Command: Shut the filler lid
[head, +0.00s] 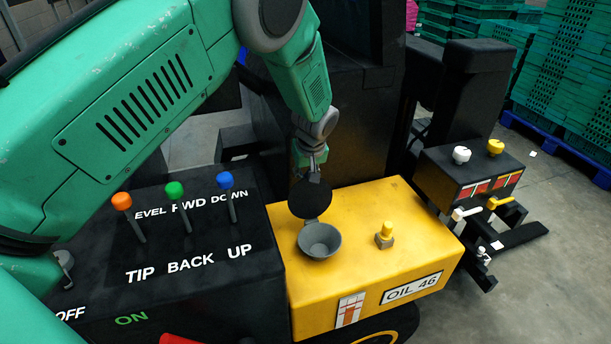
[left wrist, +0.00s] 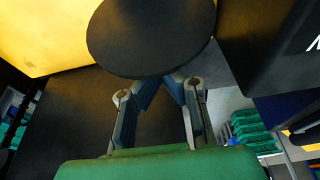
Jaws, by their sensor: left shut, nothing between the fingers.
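The filler lid (head: 310,199) is a dark round disc, standing open and tilted up at the back edge of the grey filler cup (head: 320,241) on the yellow oil tank (head: 365,215). My left gripper (head: 309,172) is shut and empty, just behind the lid in the head view; the lid hides its fingertips there. In the left wrist view the lid (left wrist: 150,35) covers the top middle, and the fingers of my left gripper (left wrist: 160,82) converge at its lower edge. I cannot tell whether they touch it. My right gripper is not in view.
A yellow cap (head: 385,235) stands right of the cup. Left of the tank is a black panel (head: 180,260) with orange, green and blue knobbed levers. A black box (head: 470,180) with white and yellow knobs stands at the right. Green crates (head: 570,70) are stacked far back.

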